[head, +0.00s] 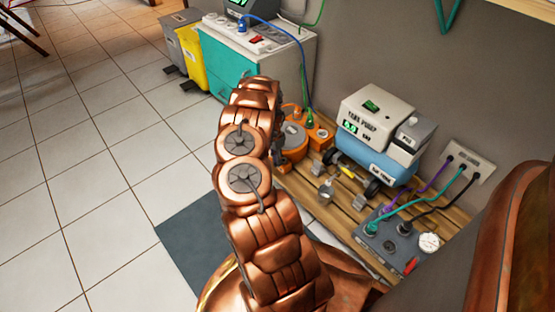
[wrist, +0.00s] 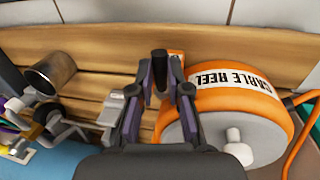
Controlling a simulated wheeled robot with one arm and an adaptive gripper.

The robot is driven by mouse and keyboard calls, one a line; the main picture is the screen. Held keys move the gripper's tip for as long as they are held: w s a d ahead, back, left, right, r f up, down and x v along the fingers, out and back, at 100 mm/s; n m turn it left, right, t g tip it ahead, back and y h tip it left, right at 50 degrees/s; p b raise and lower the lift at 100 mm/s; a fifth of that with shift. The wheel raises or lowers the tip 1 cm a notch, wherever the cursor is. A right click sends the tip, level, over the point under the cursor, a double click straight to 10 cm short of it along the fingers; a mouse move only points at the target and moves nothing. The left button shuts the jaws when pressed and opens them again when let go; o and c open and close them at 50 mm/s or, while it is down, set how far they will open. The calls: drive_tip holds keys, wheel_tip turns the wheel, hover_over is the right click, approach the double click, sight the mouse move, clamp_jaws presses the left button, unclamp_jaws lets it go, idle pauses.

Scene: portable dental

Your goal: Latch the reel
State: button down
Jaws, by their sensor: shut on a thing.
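The orange cable reel (wrist: 240,108) lies at the right of the wrist view, with a white "CABLE REEL" label and a pale hub knob. In the head view the reel (head: 291,143) shows partly behind my arm, on the wooden pallet. My gripper (wrist: 161,75) is shut on a dark upright latch lever (wrist: 159,62), just left of the reel. A small orange piece (wrist: 176,60) shows behind the right finger. The lever's lower end is hidden between the fingers. My gripper is hidden behind my arm in the head view.
The wooden pallet (wrist: 105,48) also bears a metal cup (wrist: 53,72) and a grey clamp-like part (wrist: 111,108) left of my gripper. The head view shows a pump unit (head: 375,122), a grey socket box (head: 392,243) with cables, and a teal cabinet (head: 226,65).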

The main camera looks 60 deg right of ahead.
drive_tip(key=shift+s+r+p, duration=0.1)
drive_tip(key=shift+s+p, duration=0.05)
drive_tip(key=shift+p, duration=0.3)
drive_tip(key=shift+s+a+r+n+p, duration=0.15)
drive_tip(key=shift+n+p, duration=0.45)
drive_tip(key=shift+p, duration=0.3)
drive_tip(key=s+n+p, duration=0.1)
drive_tip(key=n+p, duration=0.2)
drive_tip(key=n, duration=0.1)
drive_tip(key=s+n+h+p, duration=0.1)
drive_tip(key=s+n+p, duration=0.1)
drive_tip(key=n+p, duration=0.2)
drive_tip(key=s+d+n+t+h+p, duration=0.1)
drive_tip(key=n+p, duration=0.3)
drive_tip(key=n, duration=0.1)
drive_tip(key=shift+s+d+f, duration=0.1)
drive_tip(key=shift+s+f, duration=0.05)
drive_tip(key=shift+f, duration=0.1)
drive_tip(key=shift+s+d+n+t+h, duration=0.2)
drive_tip(key=shift+d+n, duration=0.1)
drive_tip(key=shift+n, duration=0.6)
drive_tip(key=shift+s+d+n+t+h, duration=0.1)
drive_tip(key=shift+d+n+h, duration=0.15)
drive_tip(key=shift+n, duration=0.65)
drive_tip(key=shift+d, duration=0.1)
drive_tip(key=c, duration=1.1)
unclamp_jaws()
drive_tip(key=shift+w, duration=0.1)
drive_tip(key=shift+c, duration=0.2)
